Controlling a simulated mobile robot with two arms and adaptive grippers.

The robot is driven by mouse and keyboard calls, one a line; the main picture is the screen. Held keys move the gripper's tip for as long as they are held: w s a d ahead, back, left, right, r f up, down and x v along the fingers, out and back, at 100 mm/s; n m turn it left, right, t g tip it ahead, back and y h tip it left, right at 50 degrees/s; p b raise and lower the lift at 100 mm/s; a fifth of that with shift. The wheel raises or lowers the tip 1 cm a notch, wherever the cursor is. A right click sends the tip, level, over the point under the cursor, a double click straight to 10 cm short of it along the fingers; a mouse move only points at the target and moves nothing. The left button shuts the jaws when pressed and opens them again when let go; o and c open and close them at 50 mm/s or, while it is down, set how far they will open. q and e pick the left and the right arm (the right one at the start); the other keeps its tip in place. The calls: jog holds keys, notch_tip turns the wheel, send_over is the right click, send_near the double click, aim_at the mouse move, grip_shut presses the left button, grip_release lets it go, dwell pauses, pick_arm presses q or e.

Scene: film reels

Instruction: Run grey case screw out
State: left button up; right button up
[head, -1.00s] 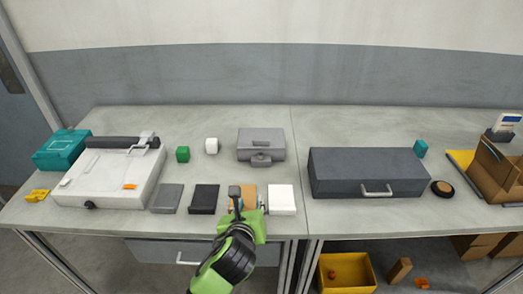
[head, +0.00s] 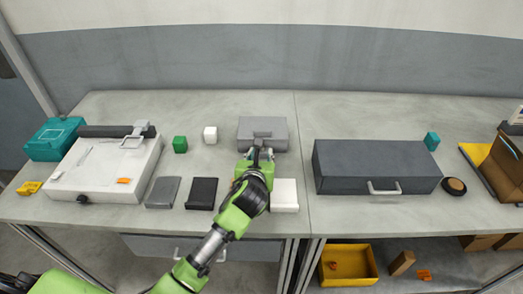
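The gripper hides most of that fitting, so the screw cannot be made out. I cannot tell whether the fingers are apart or closed on it. My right gripper is out of view.
A white block (head: 285,195) and black (head: 202,193) and grey (head: 163,192) pads lie near the front edge. A large dark box (head: 375,165) stands to the right.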

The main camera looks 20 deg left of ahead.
aim_at(261, 151)
pick_arm(q)
jog(key=shift+x, duration=1.1)
jog(key=shift+w+a+f, duration=0.1)
jog(key=shift+w+f, duration=0.1)
jog(key=shift+w, duration=0.4)
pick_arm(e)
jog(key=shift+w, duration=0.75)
pick_arm(q)
jog(key=shift+c, duration=0.5)
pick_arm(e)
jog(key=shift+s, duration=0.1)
pick_arm(q)
grip_shut()
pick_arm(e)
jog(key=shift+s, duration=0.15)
pick_arm(q)
jog(key=shift+r, duration=0.1)
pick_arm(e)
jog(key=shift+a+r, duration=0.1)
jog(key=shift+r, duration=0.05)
